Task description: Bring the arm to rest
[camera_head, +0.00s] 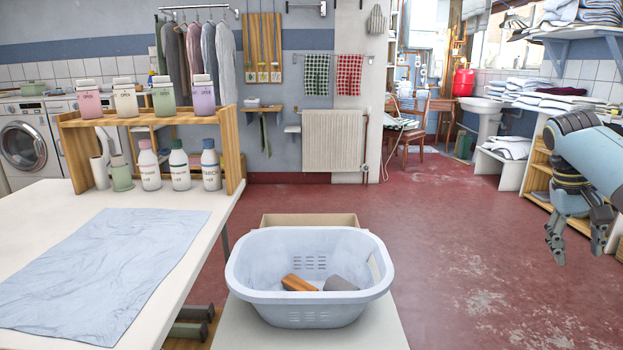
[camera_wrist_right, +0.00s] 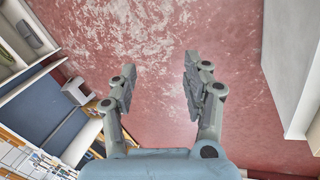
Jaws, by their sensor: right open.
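My right arm comes in from the right edge in the head view. Its gripper (camera_head: 577,242) hangs downward over the red floor, with empty space around it. In the right wrist view the two fingers of this gripper (camera_wrist_right: 157,82) stand apart with only bare floor between them. It is open and holds nothing. My left gripper shows in neither view.
A pale blue laundry basket (camera_head: 309,317) holding a brown block (camera_head: 298,283) and a grey item (camera_head: 340,284) stands front centre. A table (camera_head: 196,194) with a blue cloth (camera_head: 100,265) is at left. Shelves (camera_head: 540,172) stand near the right arm. The middle floor is clear.

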